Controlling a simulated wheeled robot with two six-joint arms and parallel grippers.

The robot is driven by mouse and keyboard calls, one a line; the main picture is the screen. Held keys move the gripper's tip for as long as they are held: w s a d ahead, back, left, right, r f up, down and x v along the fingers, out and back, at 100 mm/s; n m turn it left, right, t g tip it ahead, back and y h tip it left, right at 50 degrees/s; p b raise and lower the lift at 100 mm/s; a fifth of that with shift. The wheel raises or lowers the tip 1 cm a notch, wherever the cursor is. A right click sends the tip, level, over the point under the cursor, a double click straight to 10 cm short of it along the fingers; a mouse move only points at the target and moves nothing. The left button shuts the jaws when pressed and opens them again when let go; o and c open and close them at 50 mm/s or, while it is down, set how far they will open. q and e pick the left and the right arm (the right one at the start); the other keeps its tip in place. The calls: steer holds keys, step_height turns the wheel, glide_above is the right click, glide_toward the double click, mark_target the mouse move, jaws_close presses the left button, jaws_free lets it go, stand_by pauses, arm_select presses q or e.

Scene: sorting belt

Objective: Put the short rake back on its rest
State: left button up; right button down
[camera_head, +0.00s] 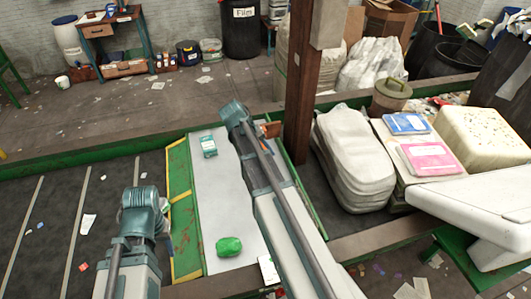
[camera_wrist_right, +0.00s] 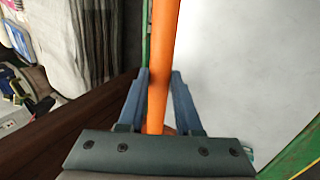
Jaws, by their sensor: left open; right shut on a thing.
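The short rake shows only as an orange shaft (camera_wrist_right: 162,60) in the right wrist view, running up out of the picture. My right gripper (camera_wrist_right: 159,85) has a finger on each side of the shaft and is shut on it. In the head view a small orange piece (camera_head: 271,129) shows beside my right wrist, near the brown post; my arm hides most of that area. The rake's head is not visible, and I cannot make out the rest. My left gripper (camera_head: 141,198) is open over the dark belt at the left, with its fingers hardly visible and nothing seen in it.
A brown post (camera_head: 303,85) stands close to my right wrist. A pale chute surface (camera_head: 215,195) carries a green lump (camera_head: 229,246) and a teal item (camera_head: 208,146). Stacked pale bags (camera_head: 350,160) are right of the post. The dark belt (camera_head: 55,215) has scattered scraps.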

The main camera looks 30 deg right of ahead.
steer(key=shift+f+b, duration=5.45)
steer(key=shift+f, duration=0.3)
arm_select(q)
step_height(320, 180, down, 12)
steer(key=shift+r, duration=0.25)
arm_select(e)
steer(key=c, duration=0.5)
jaws_free()
arm_select(q)
step_height(320, 180, up, 12)
steer(key=p, duration=1.2)
arm_select(e)
steer(key=v, duration=1.4)
arm_select(q)
steer(key=shift+r, duration=0.1)
arm_select(e)
steer(key=shift+f, duration=0.1)
